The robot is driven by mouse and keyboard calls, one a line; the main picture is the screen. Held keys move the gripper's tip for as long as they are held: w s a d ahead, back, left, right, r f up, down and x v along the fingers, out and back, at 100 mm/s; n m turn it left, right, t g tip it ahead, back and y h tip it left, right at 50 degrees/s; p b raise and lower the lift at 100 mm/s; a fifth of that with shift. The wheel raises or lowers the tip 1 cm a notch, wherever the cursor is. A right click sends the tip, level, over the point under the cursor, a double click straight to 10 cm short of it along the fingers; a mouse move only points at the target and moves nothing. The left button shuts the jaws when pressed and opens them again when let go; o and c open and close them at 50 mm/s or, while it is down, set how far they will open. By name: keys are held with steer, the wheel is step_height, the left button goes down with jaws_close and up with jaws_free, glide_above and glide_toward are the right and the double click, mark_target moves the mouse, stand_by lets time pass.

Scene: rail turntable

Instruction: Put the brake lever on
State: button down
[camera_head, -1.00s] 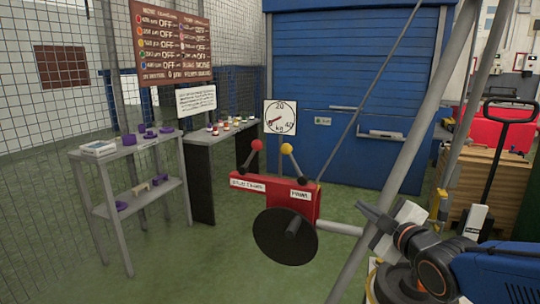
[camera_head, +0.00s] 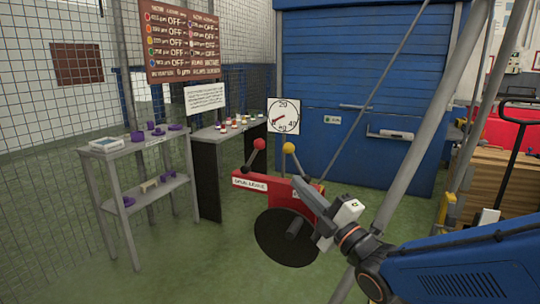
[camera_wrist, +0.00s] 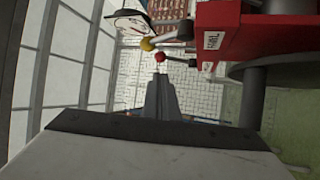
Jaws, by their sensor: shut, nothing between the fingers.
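The brake lever (camera_head: 253,157) has a red ball on top and leans up to the right from the red housing (camera_head: 247,184), above a label that seems to read drum brake. A second lever with a yellow ball (camera_head: 289,148), the pawl lever, stands to its right. My gripper (camera_head: 300,184) is shut and empty, in front of the housing's right side, where it hides the pawl label. In the wrist view the shut fingers (camera_wrist: 159,76) point toward the red ball (camera_wrist: 161,57), which lies just beyond their tips in the picture. Contact with either lever cannot be seen.
A dark round disc (camera_head: 283,238) hangs below the housing. A dial (camera_head: 284,116) stands behind the levers. Grey slanting poles (camera_head: 425,130) are close to my arm. Shelves with purple parts (camera_head: 128,148) stand left. Green floor is open at lower left.

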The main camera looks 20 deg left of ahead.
mark_target(262, 147)
steer(key=x, duration=1.4)
steer(key=shift+a+r, duration=0.1)
steer(key=shift+r, duration=0.05)
